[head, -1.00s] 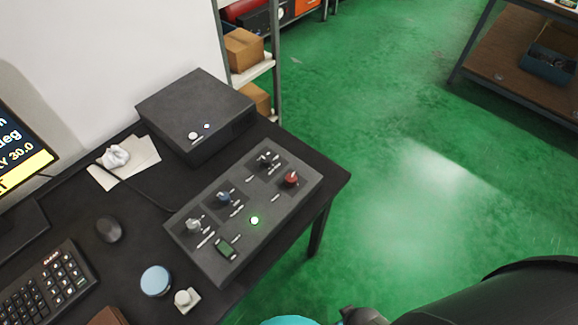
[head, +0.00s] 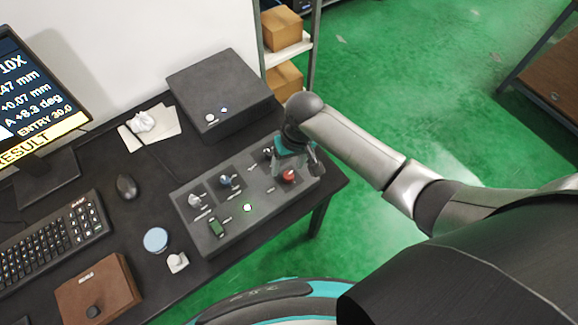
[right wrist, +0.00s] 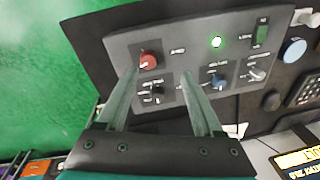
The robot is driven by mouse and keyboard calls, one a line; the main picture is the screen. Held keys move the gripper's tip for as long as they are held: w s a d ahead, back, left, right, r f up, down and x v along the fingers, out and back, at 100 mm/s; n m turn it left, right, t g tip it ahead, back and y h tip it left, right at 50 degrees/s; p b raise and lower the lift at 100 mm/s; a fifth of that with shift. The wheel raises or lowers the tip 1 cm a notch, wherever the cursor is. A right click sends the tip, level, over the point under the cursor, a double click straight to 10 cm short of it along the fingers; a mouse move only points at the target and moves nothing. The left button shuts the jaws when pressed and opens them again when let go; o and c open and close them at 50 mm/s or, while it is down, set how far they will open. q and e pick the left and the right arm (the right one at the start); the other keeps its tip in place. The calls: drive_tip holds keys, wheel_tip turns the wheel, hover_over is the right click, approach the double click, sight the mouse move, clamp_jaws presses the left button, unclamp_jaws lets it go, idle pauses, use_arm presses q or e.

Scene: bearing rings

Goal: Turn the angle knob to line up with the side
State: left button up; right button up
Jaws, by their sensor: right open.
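A grey control panel (head: 238,228) lies on the black desk and carries several knobs; their labels are too small to read, so I cannot tell which is the angle knob. A black knob (right wrist: 157,93) shows between my right gripper's fingers in the right wrist view. A red knob (right wrist: 148,60) is just beyond, near one fingertip. A blue knob (right wrist: 218,82) and a pale grey knob (right wrist: 257,73) are outside the fingers. My right gripper (head: 293,163) is open and empty over the panel's far end, partly hiding it in the head view. My left gripper is out of view.
The monitor (head: 40,85) reads A +8.3 deg and ENTRY 30.0. A green light (head: 247,208) glows on the panel beside a green switch (head: 216,228). A black box (head: 220,85) stands behind. Keyboard (head: 55,242), mouse (head: 126,187) and brown box (head: 98,290) are left.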

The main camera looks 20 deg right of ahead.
wheel_tip(320, 180, up, 6)
hover_over(288, 175)
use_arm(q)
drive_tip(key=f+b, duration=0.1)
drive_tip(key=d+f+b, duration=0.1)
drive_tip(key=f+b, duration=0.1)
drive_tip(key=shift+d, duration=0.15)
use_arm(e)
drive_tip(key=shift+g+h, duration=0.4)
drive_tip(key=shift+h, duration=0.1)
wheel_tip(288, 175, down, 15)
drive_tip(key=shift+d, duration=0.1)
clamp_jaws()
